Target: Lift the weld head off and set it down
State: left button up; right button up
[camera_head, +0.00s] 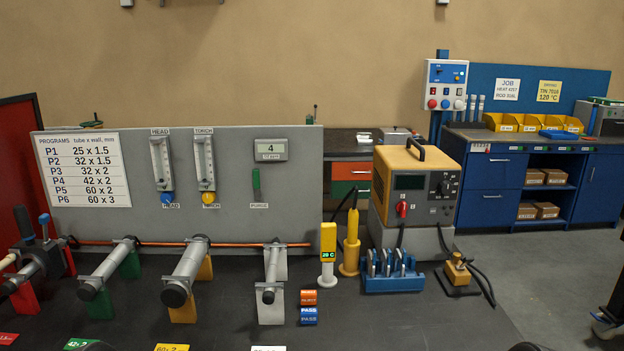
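A dark clamp-like head (36,262) with an upright blue-tipped handle sits around a tube on the red stand at the far left; it looks like the weld head, but I cannot be sure. Its left part is close to the picture edge. To its right, grey tubes lie on a green stand (130,265), a yellow stand (183,308) and a white stand (272,305). Neither gripper can be made out.
A grey panel (105,145) with gauges stands behind the tubes. A yellow-and-grey power unit (415,188), a blue rack (392,284), a yellow post (350,245) and a small yellow block (457,270) with a cable stand at right. The dark bench front (390,325) is mostly clear.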

aim_at(52, 260)
jog(key=u, duration=1.5)
